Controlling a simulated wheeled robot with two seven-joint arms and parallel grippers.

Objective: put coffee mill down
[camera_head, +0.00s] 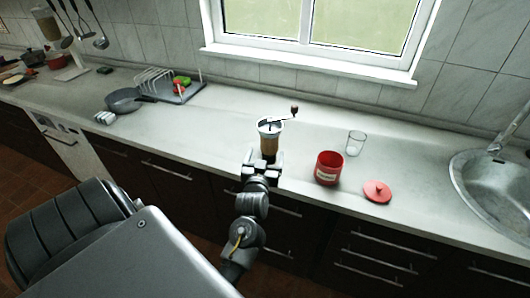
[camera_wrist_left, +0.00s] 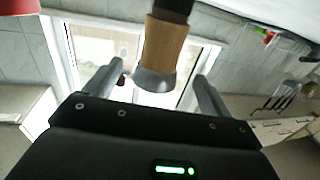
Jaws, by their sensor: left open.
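The coffee mill (camera_head: 269,143) has a brown wooden body, a pale metal top and a crank with a dark knob. It stands upright near the counter's front edge, with its lower end partly hidden by my left gripper (camera_head: 262,166). In the left wrist view, which is upside down, the mill (camera_wrist_left: 163,45) shows between the two spread fingers of my left gripper (camera_wrist_left: 158,78). The gripper is open around or just in front of the mill; contact with the fingers cannot be told. My right gripper is not in view.
On the counter (camera_head: 220,125), a red pot (camera_head: 328,168), a red lid (camera_head: 377,191) and a clear glass (camera_head: 355,143) stand right of the mill, before the sink (camera_head: 495,185). A pan (camera_head: 124,100) and dish rack (camera_head: 180,90) are left. Counter between pan and mill is clear.

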